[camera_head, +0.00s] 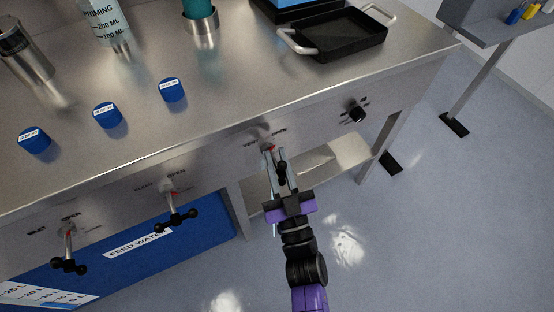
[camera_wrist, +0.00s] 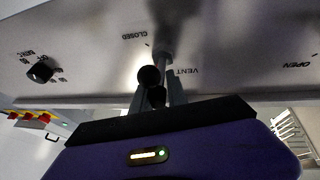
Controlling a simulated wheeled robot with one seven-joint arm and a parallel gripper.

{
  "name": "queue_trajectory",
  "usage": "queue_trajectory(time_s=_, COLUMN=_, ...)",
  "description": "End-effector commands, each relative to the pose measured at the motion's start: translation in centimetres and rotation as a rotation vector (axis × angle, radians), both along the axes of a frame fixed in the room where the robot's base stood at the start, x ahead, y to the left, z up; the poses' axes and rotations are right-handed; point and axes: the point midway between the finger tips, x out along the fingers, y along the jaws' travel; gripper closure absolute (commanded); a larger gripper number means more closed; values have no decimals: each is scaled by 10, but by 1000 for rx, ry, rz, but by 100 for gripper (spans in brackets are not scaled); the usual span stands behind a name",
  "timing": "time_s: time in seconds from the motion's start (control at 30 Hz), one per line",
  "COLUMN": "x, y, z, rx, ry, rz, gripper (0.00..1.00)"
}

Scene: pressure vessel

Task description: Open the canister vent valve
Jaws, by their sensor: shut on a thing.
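The vent valve handle (camera_head: 283,171) is on the front panel of the steel bench in the head view, with a small red mark near its stem. In the wrist view its black ball knobs (camera_wrist: 149,76) sit between the fingers, and the panel lettering CLOSED, VENT and OPEN shows upside down. The stem meets the panel between CLOSED and OPEN, nearer CLOSED; the exact valve setting is hard to tell. My gripper (camera_head: 277,165) is shut on the handle from the front; it also shows in the wrist view (camera_wrist: 158,92). The fingers hide part of the handle.
Two similar valves, a middle one (camera_head: 176,216) and a left one (camera_head: 69,262), stick out of the panel. A black knob (camera_head: 357,114) is to the right. A black tray (camera_head: 345,37) and blue caps (camera_head: 107,115) stand on the bench. Floor in front is clear.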

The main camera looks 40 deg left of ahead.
Motion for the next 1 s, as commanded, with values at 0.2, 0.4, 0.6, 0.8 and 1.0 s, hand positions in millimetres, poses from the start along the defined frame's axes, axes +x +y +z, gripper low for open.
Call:
queue_trajectory(time_s=0.2, x=7, y=-7, z=-8, rx=-10, ry=14, rz=-20, gripper=100)
queue_trajectory(time_s=0.4, x=6, y=-6, z=-6, rx=-8, ry=11, rz=-17, gripper=66)
queue_trajectory(time_s=0.6, x=4, y=-4, z=-3, rx=-4, ry=7, rz=-12, gripper=66)
queue_trajectory(time_s=0.8, x=3, y=-3, z=-2, rx=-3, ry=4, rz=-8, gripper=66)
queue_trajectory(time_s=1.0, x=-3, y=-13, z=-6, rx=-3, ry=6, rz=-9, gripper=66)
